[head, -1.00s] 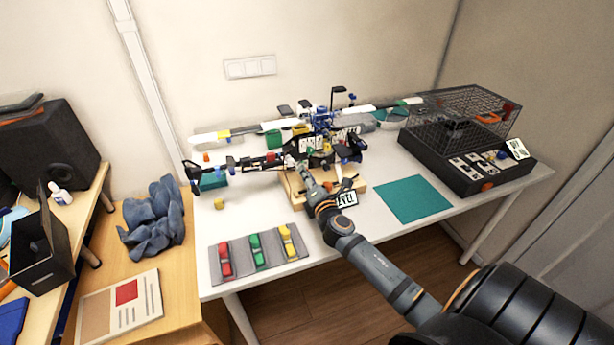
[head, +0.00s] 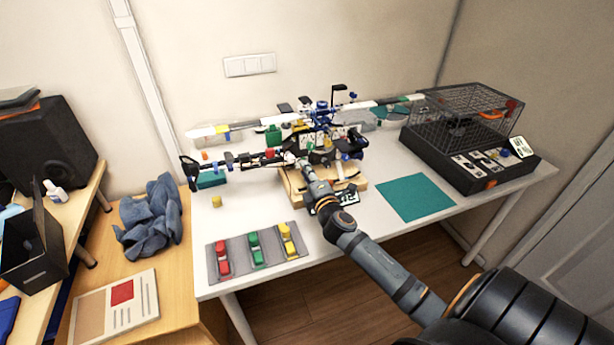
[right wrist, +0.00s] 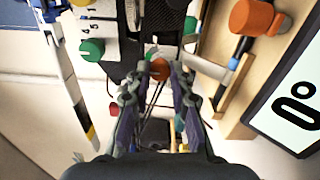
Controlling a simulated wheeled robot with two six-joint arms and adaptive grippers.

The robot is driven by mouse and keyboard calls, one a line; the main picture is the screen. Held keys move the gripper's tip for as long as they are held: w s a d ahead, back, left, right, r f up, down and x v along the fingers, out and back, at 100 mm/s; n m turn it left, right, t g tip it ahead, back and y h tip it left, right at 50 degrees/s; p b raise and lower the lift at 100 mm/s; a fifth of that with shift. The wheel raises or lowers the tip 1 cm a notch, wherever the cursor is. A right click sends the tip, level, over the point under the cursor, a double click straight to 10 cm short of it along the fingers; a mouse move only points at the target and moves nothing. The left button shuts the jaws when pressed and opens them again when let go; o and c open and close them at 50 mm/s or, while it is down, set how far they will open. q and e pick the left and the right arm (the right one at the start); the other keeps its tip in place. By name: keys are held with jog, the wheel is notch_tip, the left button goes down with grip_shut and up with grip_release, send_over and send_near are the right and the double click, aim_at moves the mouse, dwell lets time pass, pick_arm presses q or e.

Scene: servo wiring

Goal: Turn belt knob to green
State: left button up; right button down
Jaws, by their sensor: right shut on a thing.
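My right gripper (head: 303,164) reaches into the front of the cluttered apparatus (head: 318,142) on the white table. In the right wrist view, its fingertips (right wrist: 161,70) are closed on the two sides of a small orange-red round knob (right wrist: 159,68). The fingers partly hide the knob and its surroundings, so I cannot tell which way it points. My left gripper is not in view.
A wooden base (head: 352,181) and a small display sign (head: 345,197) stand close beside my right arm. A grey mat (head: 238,268) with red, green and yellow items lies at the front. A teal mat (head: 415,197) and wire cage (head: 465,112) are to the right.

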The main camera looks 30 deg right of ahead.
jog(key=shift+m+b, duration=0.5)
jog(key=shift+m, duration=0.9)
jog(key=c, duration=1.2)
grip_release()
jog(key=v, duration=1.2)
